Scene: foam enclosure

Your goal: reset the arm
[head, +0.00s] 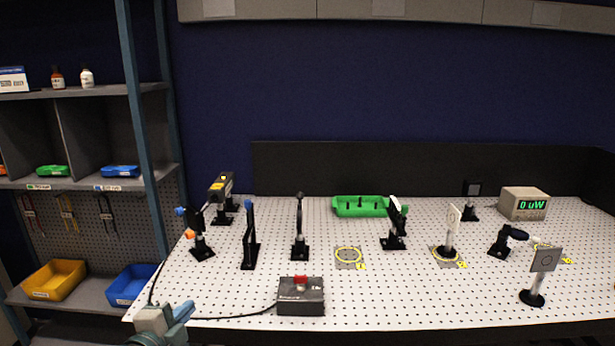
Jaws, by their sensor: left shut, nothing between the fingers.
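My left gripper (178,312) shows at the bottom left of the head view, low in front of the near left edge of the white perforated table (400,298). Its fingers are together with nothing between them. It is apart from the things on the table. Most of the left arm is below the picture. My right gripper does not show.
A black box with a red button (301,296) stands near the front edge, with a cable running left. Several black optical mounts (300,235), a green tray (358,207) and a power meter (524,203) stand farther back. Shelves with a yellow bin (54,279) are left.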

